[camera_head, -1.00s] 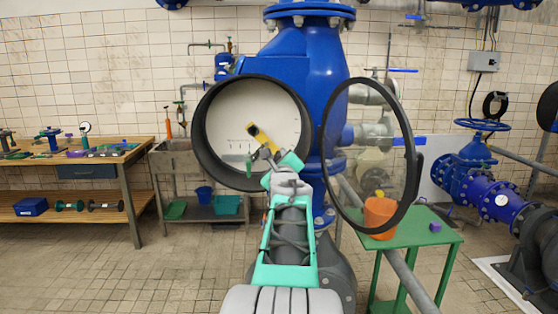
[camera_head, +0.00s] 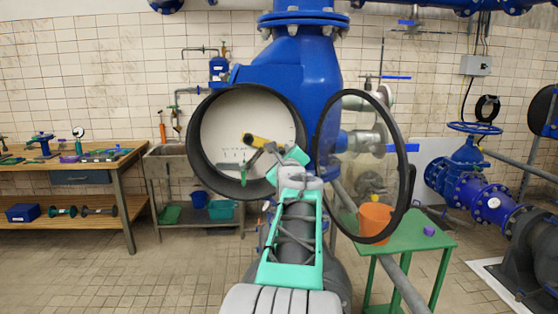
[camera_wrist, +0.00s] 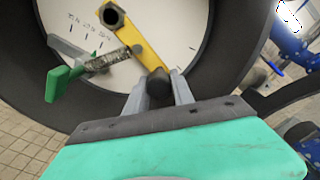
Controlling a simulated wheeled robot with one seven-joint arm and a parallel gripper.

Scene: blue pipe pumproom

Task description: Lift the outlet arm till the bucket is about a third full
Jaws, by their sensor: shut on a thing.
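My gripper (camera_wrist: 158,88) is shut on the dark knob (camera_wrist: 158,79) at the end of a yellow bar (camera_wrist: 137,38). The bar also shows in the head view (camera_head: 262,142), in front of a white dial (camera_head: 222,118) inside a black round housing. A small green-handled lever (camera_wrist: 62,85) sits left of the bar. An orange bucket (camera_head: 375,220) stands on a green table, partly behind the open glass cover; its fill level cannot be seen. A blue bucket (camera_head: 199,197) is on the shelf below the sink. I cannot tell which part is the outlet arm.
The open round glass cover (camera_head: 346,105) stands right of the housing, close to my arm. The green table (camera_head: 420,242) holds a small purple block (camera_head: 429,231). A workbench (camera_head: 107,165) stands left. Blue pipes and a valve (camera_head: 475,185) are right. Left floor is clear.

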